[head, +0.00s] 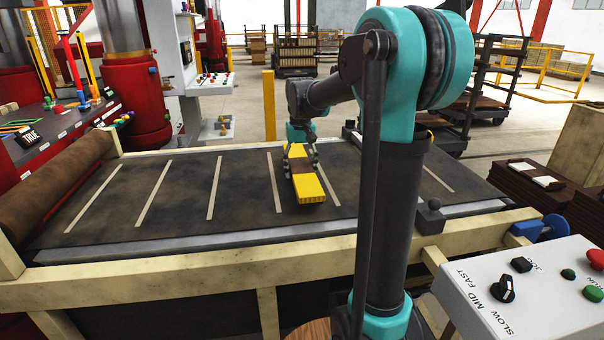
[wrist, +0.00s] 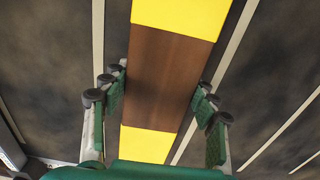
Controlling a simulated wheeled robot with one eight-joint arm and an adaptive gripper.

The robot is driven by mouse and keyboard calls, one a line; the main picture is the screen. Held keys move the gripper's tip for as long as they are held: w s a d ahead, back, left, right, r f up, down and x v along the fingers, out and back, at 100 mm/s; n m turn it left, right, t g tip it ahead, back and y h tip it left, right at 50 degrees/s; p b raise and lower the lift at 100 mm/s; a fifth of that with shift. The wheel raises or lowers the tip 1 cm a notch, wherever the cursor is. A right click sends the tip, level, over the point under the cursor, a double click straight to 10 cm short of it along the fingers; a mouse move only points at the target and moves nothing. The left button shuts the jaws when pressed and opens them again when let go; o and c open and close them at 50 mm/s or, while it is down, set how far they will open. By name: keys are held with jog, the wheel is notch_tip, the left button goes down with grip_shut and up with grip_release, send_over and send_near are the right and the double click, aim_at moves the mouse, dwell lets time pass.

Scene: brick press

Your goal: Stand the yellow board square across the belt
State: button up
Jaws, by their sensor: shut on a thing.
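The yellow board (head: 308,188) has yellow ends and a brown middle band. In the head view it points away from me over the belt (head: 180,190), between two pale stripes and roughly in line with them. My gripper (head: 301,162) is shut on its brown middle. In the wrist view the board (wrist: 168,75) runs from top to bottom between the fingers of my gripper (wrist: 160,105), one pair on each side. Its near yellow end passes behind the gripper's body. I cannot tell whether its underside touches the belt.
Pale stripes (head: 214,188) cross the dark belt, which is otherwise clear to the left. A brown roller (head: 55,185) lies at its left end. A cream rail (head: 200,273) runs along the near side. A control box (head: 535,290) stands at the lower right.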

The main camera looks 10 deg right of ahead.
aim_at(298, 158)
jog(key=shift+w+f, duration=0.2)
jog(key=shift+w, duration=2.25)
jog(key=shift+f, duration=0.75)
jog(key=o, duration=1.1)
jog(key=shift+o, duration=0.2)
